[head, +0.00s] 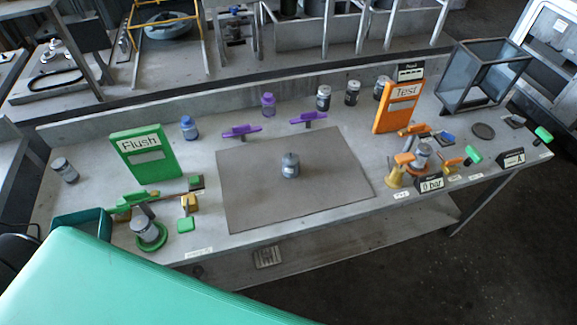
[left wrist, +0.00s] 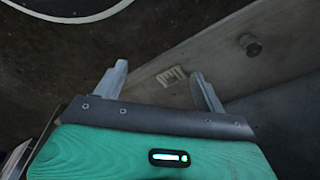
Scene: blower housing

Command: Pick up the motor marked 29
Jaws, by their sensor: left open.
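Several small grey cylinders that look like motors stand on the workbench, and I cannot read the number 29 on any. One (head: 290,166) stands upright on the brown mat (head: 250,205). Others are at the far left (head: 65,170), in the green fixture (head: 145,229), in the orange fixture (head: 421,157) and along the back, such as one by the purple bottle (head: 323,97). My left gripper (left wrist: 158,72) is open and empty in the left wrist view, apart from everything. A small dark round part (left wrist: 250,45) shows beyond it, unidentified. My right gripper is not visible.
A green "Flush" board (head: 146,156) and an orange "Test" board (head: 398,107) stand on the bench. Purple clamps (head: 241,131) sit at the mat's back edge. A glass box (head: 484,75) is at the back right. Most of the mat is clear.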

